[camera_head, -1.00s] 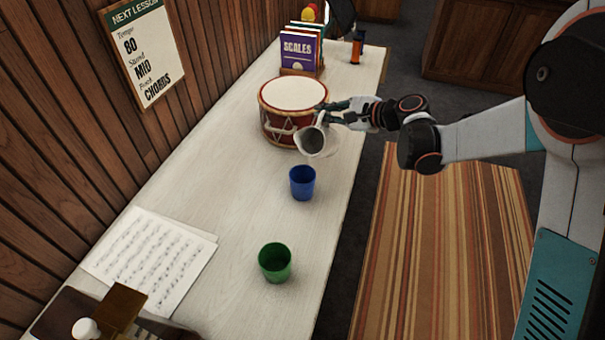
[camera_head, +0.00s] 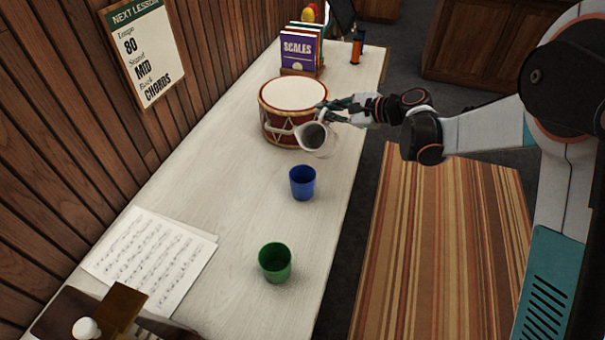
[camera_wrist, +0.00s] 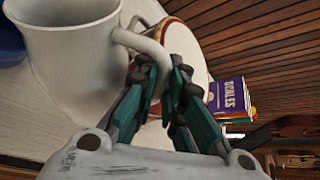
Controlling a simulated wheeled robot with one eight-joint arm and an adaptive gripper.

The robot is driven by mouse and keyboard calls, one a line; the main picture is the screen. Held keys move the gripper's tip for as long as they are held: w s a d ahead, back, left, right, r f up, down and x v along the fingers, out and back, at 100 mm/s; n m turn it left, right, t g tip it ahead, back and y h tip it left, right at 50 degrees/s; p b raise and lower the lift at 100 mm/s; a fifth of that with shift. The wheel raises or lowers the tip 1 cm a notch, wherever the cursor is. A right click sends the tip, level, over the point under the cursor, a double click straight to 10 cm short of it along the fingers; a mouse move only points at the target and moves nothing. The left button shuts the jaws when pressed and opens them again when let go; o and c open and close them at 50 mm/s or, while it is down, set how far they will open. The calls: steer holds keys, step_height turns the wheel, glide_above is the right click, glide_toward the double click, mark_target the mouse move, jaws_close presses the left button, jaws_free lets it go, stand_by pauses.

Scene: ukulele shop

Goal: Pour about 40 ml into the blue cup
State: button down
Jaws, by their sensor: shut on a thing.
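The blue cup (camera_head: 302,184) stands upright on the pale counter, and part of it shows at the left edge of the wrist view (camera_wrist: 10,42). My gripper (camera_head: 328,112) is shut on the handle of a white pitcher (camera_head: 314,139). The pitcher is held beyond the blue cup and tilted, its dark opening facing the camera. In the wrist view the pitcher (camera_wrist: 70,60) fills the upper left and my fingers (camera_wrist: 155,85) close on its handle. No stream of liquid is visible. The level inside the pitcher and the cup cannot be made out.
A green cup (camera_head: 275,262) stands nearer on the counter (camera_head: 235,190). A red drum (camera_head: 290,108) stands close behind the pitcher. Sheet music (camera_head: 150,258) lies at left. Books (camera_head: 298,50) and an orange-black object (camera_head: 357,47) stand at the far end. Counter left of the blue cup is clear.

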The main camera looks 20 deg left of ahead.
mark_target(322, 133)
steer(key=shift+w+f+m+g, duration=0.25)
steer(key=shift+w+m+g, duration=0.15)
steer(key=shift+w, duration=0.05)
steer(key=shift+w+a+f+m+g+b, duration=0.1)
steer(key=shift+w+f+m+g+b, duration=0.65)
steer(key=shift+f, duration=0.95)
steer(key=shift+w+d+f+m+g+b, duration=0.1)
steer(key=shift+w+f+m+g+b, duration=0.35)
steer(key=shift+w+f+m+b, duration=0.9)
steer(key=shift+w+a+f+m+g+b, duration=0.1)
steer(key=shift+f+m+g+b, duration=0.35)
steer(key=shift+f, duration=1.6)
